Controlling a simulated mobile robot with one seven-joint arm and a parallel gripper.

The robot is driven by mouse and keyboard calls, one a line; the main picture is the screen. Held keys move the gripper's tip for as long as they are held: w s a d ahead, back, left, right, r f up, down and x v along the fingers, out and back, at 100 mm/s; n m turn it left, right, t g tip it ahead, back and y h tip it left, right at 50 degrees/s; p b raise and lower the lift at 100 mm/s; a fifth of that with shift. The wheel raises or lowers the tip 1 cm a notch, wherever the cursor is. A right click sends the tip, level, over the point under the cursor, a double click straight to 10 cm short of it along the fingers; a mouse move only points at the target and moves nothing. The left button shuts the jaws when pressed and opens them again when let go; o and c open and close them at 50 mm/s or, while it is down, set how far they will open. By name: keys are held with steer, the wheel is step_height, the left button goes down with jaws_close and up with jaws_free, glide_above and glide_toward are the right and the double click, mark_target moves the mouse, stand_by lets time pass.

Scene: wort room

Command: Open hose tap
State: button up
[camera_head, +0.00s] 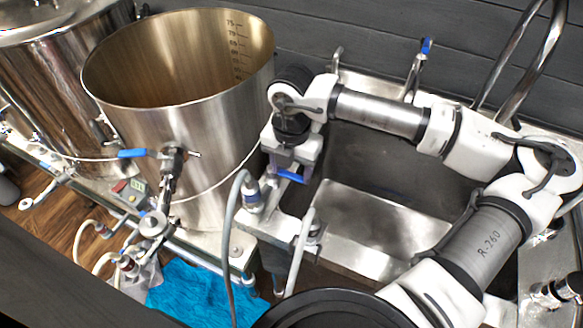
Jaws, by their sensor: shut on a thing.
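My gripper (287,165) reaches down at the sink's left rim, right of the open steel kettle. It is shut on a tap with a blue handle (292,177), which I take as the hose tap. The blue handle shows just under the gripper. The fingertips and much of the tap body are hidden by the gripper, so the exact grip and the handle's angle cannot be made out. A grey hose (232,235) with a blue-grey fitting (251,194) hangs just left of and below the gripper.
A lidded kettle (55,75) stands at left. The sink basin (375,220) lies under my arm, with a blue-topped wall tap (426,47) behind. A blue cloth (190,295) lies below.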

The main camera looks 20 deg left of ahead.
steer(key=w+n+b, duration=0.1)
steer(key=n+b, duration=0.2)
steer(key=b, duration=0.1)
steer(key=w+a+n+b, duration=0.1)
steer(key=n+b, duration=0.2)
steer(key=w+a+n+b, duration=0.1)
steer(key=w+n+b, duration=0.1)
steer(key=n+b, duration=0.2)
steer(key=shift+b, duration=0.3)
steer(key=shift+w+a+r+n+b, duration=0.1)
steer(key=shift+w+a+n+b, duration=0.15)
steer(key=shift+n, duration=0.55)
steer(key=shift+w+a+n+b, duration=0.15)
steer(key=shift+a+n+b, duration=0.15)
steer(key=shift+n, duration=0.5)
steer(key=o, duration=1.4)
step_height(320, 180, up, 14)
steer(key=shift+b, duration=0.3)
